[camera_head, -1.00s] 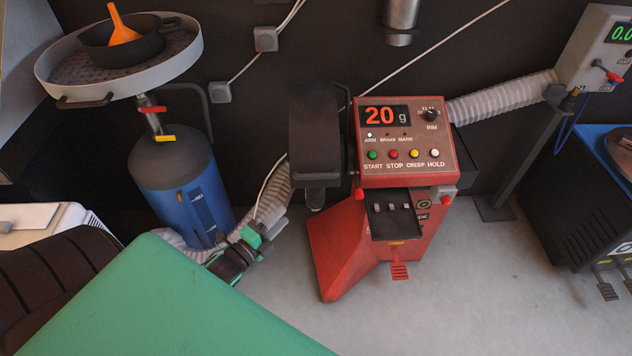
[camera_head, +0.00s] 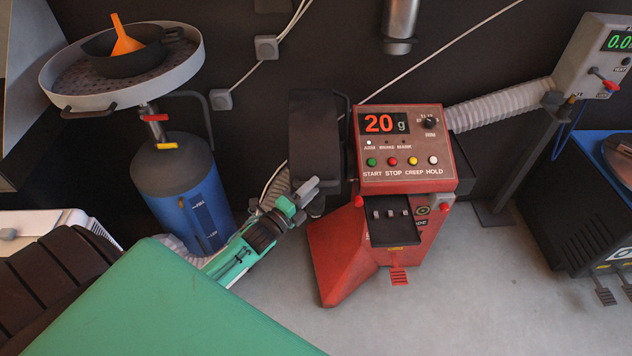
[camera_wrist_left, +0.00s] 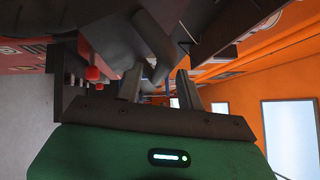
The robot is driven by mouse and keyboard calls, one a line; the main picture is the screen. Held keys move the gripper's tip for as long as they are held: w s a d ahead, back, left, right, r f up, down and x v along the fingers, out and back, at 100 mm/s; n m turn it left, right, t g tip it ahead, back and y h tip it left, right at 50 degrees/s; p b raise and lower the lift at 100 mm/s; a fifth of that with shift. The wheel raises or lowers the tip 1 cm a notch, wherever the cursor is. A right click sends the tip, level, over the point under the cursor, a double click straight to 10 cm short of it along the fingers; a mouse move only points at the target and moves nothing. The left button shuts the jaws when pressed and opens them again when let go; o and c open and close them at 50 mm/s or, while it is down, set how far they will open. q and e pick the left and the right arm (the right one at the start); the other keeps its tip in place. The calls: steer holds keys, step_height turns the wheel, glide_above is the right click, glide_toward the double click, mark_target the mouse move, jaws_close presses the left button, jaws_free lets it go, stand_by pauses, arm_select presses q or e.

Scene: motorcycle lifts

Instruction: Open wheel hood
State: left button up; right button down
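The wheel hood (camera_head: 313,125) is a dark, upright cover on the left side of the red wheel balancer (camera_head: 405,150). My left gripper (camera_head: 309,194) is at the hood's lower end, with its grey fingers close against it. In the left wrist view the two fingers (camera_wrist_left: 158,87) stand apart, and a dark part of the hood (camera_wrist_left: 148,40) lies just beyond and partly between them. I cannot tell whether they touch it. The balancer's display reads 20 g. My right gripper is not in view.
A blue drum (camera_head: 185,195) with a round tray (camera_head: 75,85) stands at the left. A ribbed white hose (camera_head: 500,105) runs right to a grey meter box (camera_head: 590,60). A blue-topped black cabinet (camera_head: 580,205) stands at the right. The floor (camera_head: 470,290) in front is clear.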

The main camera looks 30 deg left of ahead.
arm_select(q)
steer(key=shift+x, duration=1.2)
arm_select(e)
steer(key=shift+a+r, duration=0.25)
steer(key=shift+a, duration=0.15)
arm_select(q)
steer(key=shift+c, duration=0.2)
jaws_close()
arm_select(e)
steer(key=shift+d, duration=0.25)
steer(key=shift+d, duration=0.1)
